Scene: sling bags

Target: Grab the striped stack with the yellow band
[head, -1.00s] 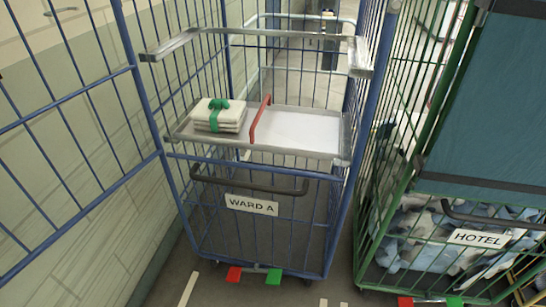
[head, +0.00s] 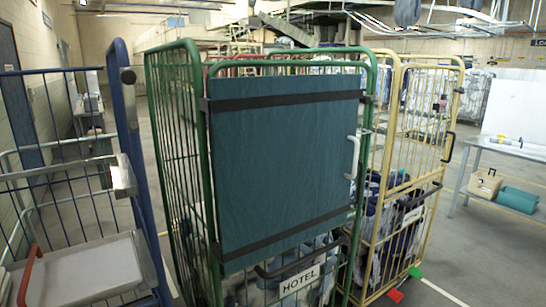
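I see no striped stack with a yellow band in the head view. The blue cage trolley (head: 130,130) stands at the left edge, partly cut off. Its pale shelf (head: 85,272) shows a bare right part and a red divider (head: 29,278); the part left of the divider is out of view. Neither of my grippers is in view.
A green cage (head: 180,150) with a teal cover (head: 285,175) and a HOTEL sign (head: 299,280) holds bundled cloth. A yellow cage (head: 455,100) stands right of it.

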